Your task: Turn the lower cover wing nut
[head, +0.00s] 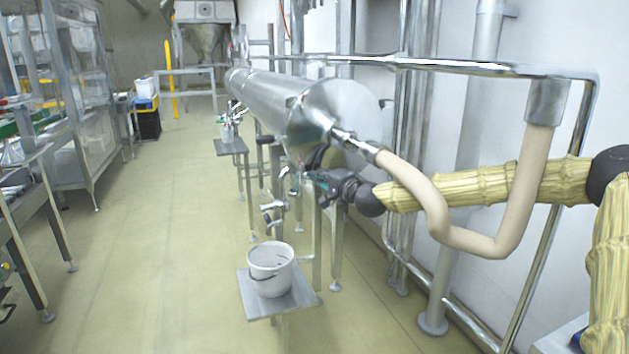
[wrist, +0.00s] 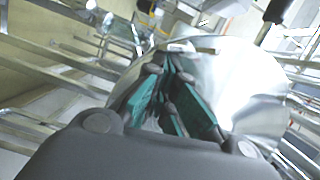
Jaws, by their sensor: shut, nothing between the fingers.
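The large steel cylinder (head: 270,95) lies horizontally, with its round end cover (head: 345,110) facing me. My gripper (head: 312,174) is at the lower edge of this cover, reaching in from the right. In the wrist view my gripper (wrist: 167,60) has its teal-padded fingers drawn together at the tips, with nothing seen held, in front of the shiny cover (wrist: 245,85). A small metal bar (wrist: 195,44) shows just past the fingertips; I cannot tell whether it is the lower wing nut. In the head view the wing nut is too small or hidden by my gripper.
A beige hose (head: 430,210) loops from the cover's pipe fitting in front of my arm. A metal valve (head: 272,210) hangs below the cylinder, above a white bucket (head: 270,268) on a small shelf. Steel pipes stand along the right wall.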

